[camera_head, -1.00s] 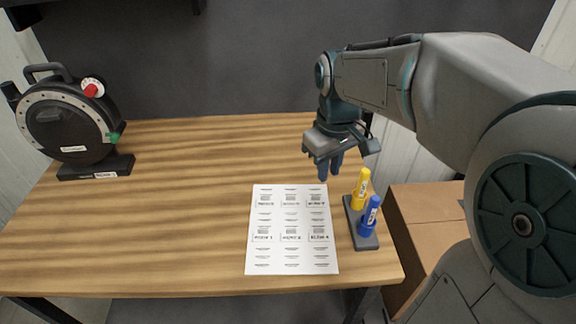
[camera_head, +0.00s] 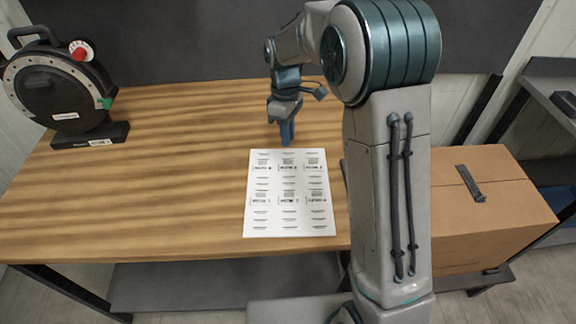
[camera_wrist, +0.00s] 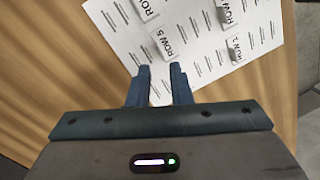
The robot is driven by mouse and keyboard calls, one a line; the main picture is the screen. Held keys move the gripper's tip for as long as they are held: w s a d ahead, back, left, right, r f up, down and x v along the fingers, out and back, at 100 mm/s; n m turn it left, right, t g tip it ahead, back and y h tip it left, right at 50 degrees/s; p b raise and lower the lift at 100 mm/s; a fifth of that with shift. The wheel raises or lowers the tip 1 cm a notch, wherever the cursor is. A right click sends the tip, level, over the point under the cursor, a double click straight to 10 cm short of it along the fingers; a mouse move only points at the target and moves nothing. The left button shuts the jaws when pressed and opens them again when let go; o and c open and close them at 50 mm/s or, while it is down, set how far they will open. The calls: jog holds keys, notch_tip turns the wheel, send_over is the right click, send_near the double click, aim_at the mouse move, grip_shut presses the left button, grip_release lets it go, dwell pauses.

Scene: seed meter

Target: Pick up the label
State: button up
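A white label sheet (camera_head: 289,219) lies flat on the wooden table, with several small labels in rows. In the wrist view, the sheet (camera_wrist: 205,75) shows labels standing slightly proud, among them a ROW 5 label (camera_wrist: 167,46) and a ROW 1 label (camera_wrist: 235,50). My gripper (camera_head: 287,142) points down at the sheet's far edge. In the wrist view my gripper (camera_wrist: 160,69) has its two blue fingers apart, with bare paper between them and the ROW 5 label just beyond the tips. The exact height above the sheet is unclear.
The wooden table (camera_head: 150,190) is clear left of the sheet. A black seed meter (camera_head: 62,95) with red and green knobs stands at the far left. A cardboard box (camera_head: 470,225) is right of the table, carrying a dark strip (camera_head: 470,183). My arm hides the table's right edge.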

aim_at(289, 160)
jog(key=f, duration=0.5)
jog(key=s+f+p, duration=0.1)
jog(key=f, duration=0.1)
jog(key=shift+s+d+f, duration=0.1)
jog(key=shift+d+f, duration=0.05)
jog(key=shift+f, duration=0.05)
grip_shut()
